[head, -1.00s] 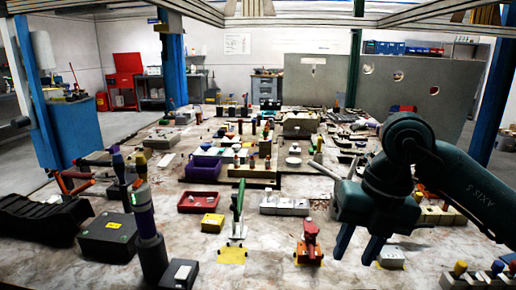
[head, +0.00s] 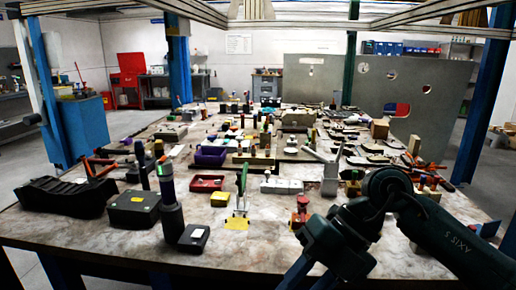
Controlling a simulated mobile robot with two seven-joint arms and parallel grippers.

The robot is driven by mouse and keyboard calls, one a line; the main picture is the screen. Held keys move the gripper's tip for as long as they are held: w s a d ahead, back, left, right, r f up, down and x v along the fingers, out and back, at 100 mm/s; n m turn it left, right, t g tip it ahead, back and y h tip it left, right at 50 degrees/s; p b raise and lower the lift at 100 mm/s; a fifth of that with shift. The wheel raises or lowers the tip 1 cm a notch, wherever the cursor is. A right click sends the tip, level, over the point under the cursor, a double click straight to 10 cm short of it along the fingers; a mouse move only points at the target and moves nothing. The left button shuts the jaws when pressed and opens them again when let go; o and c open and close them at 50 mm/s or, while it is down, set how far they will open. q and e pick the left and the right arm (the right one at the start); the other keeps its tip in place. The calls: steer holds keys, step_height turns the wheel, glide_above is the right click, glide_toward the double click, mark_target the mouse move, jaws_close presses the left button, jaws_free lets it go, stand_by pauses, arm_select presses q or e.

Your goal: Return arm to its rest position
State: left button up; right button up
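My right arm comes in from the right, dark green. Its gripper (head: 312,277) hangs at the bottom of the head view, in front of the table's near edge in the picture. Its two fingers point down and stand apart, with nothing seen between them; the tips run close to the lower picture edge. My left arm and gripper are not in view.
The long worktable (head: 130,240) is crowded with parts. Near its front stand a dark green and purple upright tool (head: 171,215), a black box (head: 134,208), a red tray (head: 207,183) and a red clamp (head: 301,212). A bare strip runs along the front edge.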

steer(key=s+a+r+m+g+y+p, duration=0.1)
steer(key=s+a+r+y, duration=0.1)
steer(key=a+r+y, duration=0.3)
steer(key=s+a+r+m+y+p, duration=0.1)
steer(key=a+m+y, duration=0.15)
steer(key=y, duration=0.45)
steer(key=w+d+f+m+t+h+p, duration=0.1)
steer(key=w+d+f+m+t+h, duration=0.2)
steer(key=m+t, duration=0.8)
steer(key=w+d+f+m+t+h+p, duration=0.15)
steer(key=w+d+f+m+t, duration=0.25)
steer(key=m+t, duration=0.6)
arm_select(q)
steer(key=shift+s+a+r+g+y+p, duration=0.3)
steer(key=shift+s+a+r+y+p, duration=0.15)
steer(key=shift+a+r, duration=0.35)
arm_select(e)
steer(key=s+d+f+m+g+h, duration=0.2)
steer(key=s+f+m+h, duration=0.1)
steer(key=f, duration=0.5)
steer(key=s+d+f+m+g+h, duration=0.2)
steer(key=s+f+h, duration=0.3)
steer(key=f, duration=0.3)
steer(key=s+d+f+m+g+h, duration=0.2)
steer(key=s+d+f+m+h, duration=0.2)
steer(key=f, duration=0.4)
steer(key=shift+s+d+f+m, duration=0.25)
steer(key=shift+f+m, duration=0.1)
steer(key=shift+f, duration=0.05)
